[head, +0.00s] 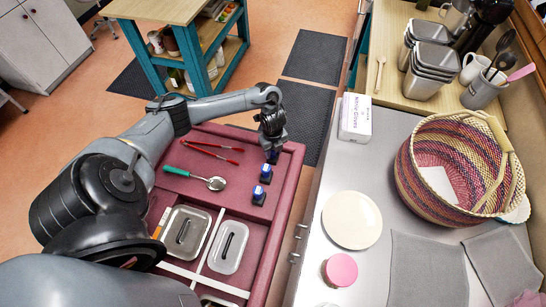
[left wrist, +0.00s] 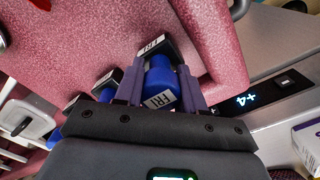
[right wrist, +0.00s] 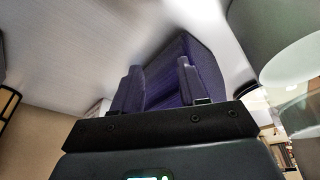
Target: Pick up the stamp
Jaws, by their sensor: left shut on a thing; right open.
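Three small stamps with blue handles and black bases are at the right side of the red tray (head: 240,147) in the head view. My left gripper (head: 272,151) points down at the farthest stamp (head: 273,158). In the left wrist view its fingers (left wrist: 158,92) are shut on either side of this stamp's blue handle (left wrist: 162,80), labelled FRI. I cannot tell whether its base is clear of the tray. The middle stamp (head: 265,173) and the nearest stamp (head: 259,195) stand apart. My right gripper (right wrist: 158,82) is open in the right wrist view.
Red-handled tongs (head: 215,152), a green-handled spoon (head: 196,178) and two lidded metal containers (head: 185,231) (head: 228,247) lie in the tray. On the counter at right are a white box (head: 355,117), a plate (head: 352,220), a pink-topped jar (head: 340,270) and a woven basket (head: 410,165).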

